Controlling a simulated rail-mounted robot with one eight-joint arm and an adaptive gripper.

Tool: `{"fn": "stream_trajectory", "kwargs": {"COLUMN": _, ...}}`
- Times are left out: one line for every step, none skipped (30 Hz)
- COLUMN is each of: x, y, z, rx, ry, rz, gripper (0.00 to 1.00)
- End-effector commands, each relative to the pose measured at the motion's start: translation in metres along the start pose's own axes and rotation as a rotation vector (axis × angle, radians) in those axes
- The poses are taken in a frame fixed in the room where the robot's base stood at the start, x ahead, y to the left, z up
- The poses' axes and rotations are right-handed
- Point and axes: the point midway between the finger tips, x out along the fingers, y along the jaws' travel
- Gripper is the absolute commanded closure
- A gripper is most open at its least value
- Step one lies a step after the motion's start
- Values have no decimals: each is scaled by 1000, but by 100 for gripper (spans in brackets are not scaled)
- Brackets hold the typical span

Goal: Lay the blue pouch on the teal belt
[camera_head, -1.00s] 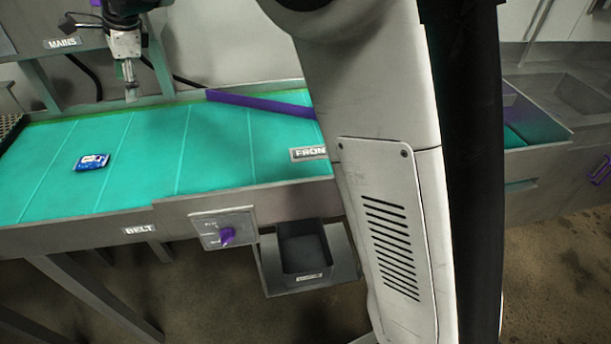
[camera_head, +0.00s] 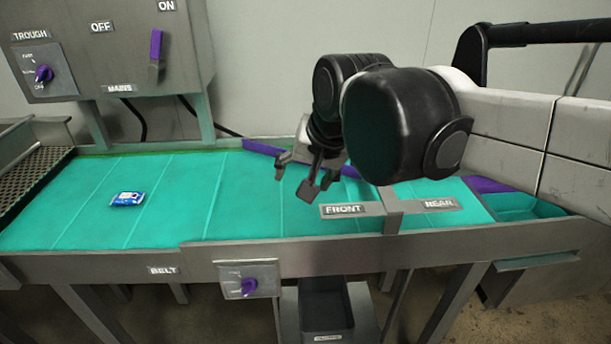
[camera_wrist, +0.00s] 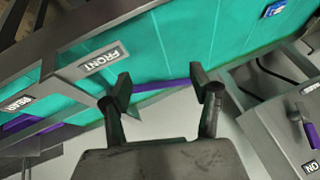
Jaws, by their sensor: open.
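The blue pouch (camera_head: 128,199), blue with a white patch, lies flat on the left part of the teal belt (camera_head: 230,205). In the wrist view the pouch (camera_wrist: 274,9) shows at the top right edge, on the teal belt (camera_wrist: 190,35). My gripper (camera_head: 292,184) is above the belt, right of the pouch and well apart from it. Its fingers are spread and nothing is between them; in the wrist view the gripper (camera_wrist: 162,90) is also open and empty.
A purple bar (camera_head: 265,149) runs along the belt's far right side. The FRONT/REAR sign plate (camera_head: 388,207) stands at the belt's near side. The mains box (camera_head: 110,45) with a purple lever (camera_head: 155,50) is at back left. A belt knob (camera_head: 249,286) and dark bin (camera_head: 326,308) are in front.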

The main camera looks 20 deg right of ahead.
Motion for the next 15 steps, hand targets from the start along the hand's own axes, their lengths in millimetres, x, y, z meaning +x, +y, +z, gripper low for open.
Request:
{"fn": "stream_trajectory", "kwargs": {"x": -2, "y": 16, "z": 15, "rx": -43, "ry": 15, "rz": 8, "gripper": 42}}
{"fn": "stream_trajectory", "kwargs": {"x": -2, "y": 24, "z": 23, "rx": -75, "ry": 23, "rz": 12, "gripper": 42}}
{"fn": "stream_trajectory", "kwargs": {"x": -2, "y": 35, "z": 33, "rx": -118, "ry": 35, "rz": 19, "gripper": 42}}
{"fn": "stream_trajectory", "kwargs": {"x": -2, "y": 43, "z": 40, "rx": -148, "ry": 44, "rz": 25, "gripper": 42}}
{"fn": "stream_trajectory", "kwargs": {"x": -2, "y": 51, "z": 47, "rx": -178, "ry": 52, "rz": 31, "gripper": 42}}
{"fn": "stream_trajectory", "kwargs": {"x": -1, "y": 60, "z": 57, "rx": -217, "ry": 61, "rz": 38, "gripper": 42}}
{"fn": "stream_trajectory", "kwargs": {"x": 0, "y": 66, "z": 64, "rx": -244, "ry": 68, "rz": 44, "gripper": 42}}
{"fn": "stream_trajectory", "kwargs": {"x": 1, "y": 72, "z": 70, "rx": -268, "ry": 74, "rz": 49, "gripper": 42}}
{"fn": "stream_trajectory", "kwargs": {"x": 2, "y": 79, "z": 76, "rx": -298, "ry": 81, "rz": 55, "gripper": 42}}
{"fn": "stream_trajectory", "kwargs": {"x": 3, "y": 83, "z": 81, "rx": -318, "ry": 86, "rz": 60, "gripper": 42}}
{"fn": "stream_trajectory", "kwargs": {"x": 4, "y": 87, "z": 85, "rx": -337, "ry": 90, "rz": 64, "gripper": 42}}
{"fn": "stream_trajectory", "kwargs": {"x": 5, "y": 92, "z": 90, "rx": -358, "ry": 93, "rz": 69, "gripper": 42}}
{"fn": "stream_trajectory", "kwargs": {"x": 5, "y": 94, "z": 93, "rx": -369, "ry": 96, "rz": 72, "gripper": 42}}
{"fn": "stream_trajectory", "kwargs": {"x": 6, "y": 96, "z": 95, "rx": -380, "ry": 98, "rz": 74, "gripper": 42}}
{"fn": "stream_trajectory", "kwargs": {"x": 6, "y": 98, "z": 97, "rx": -390, "ry": 100, "rz": 77, "gripper": 42}}
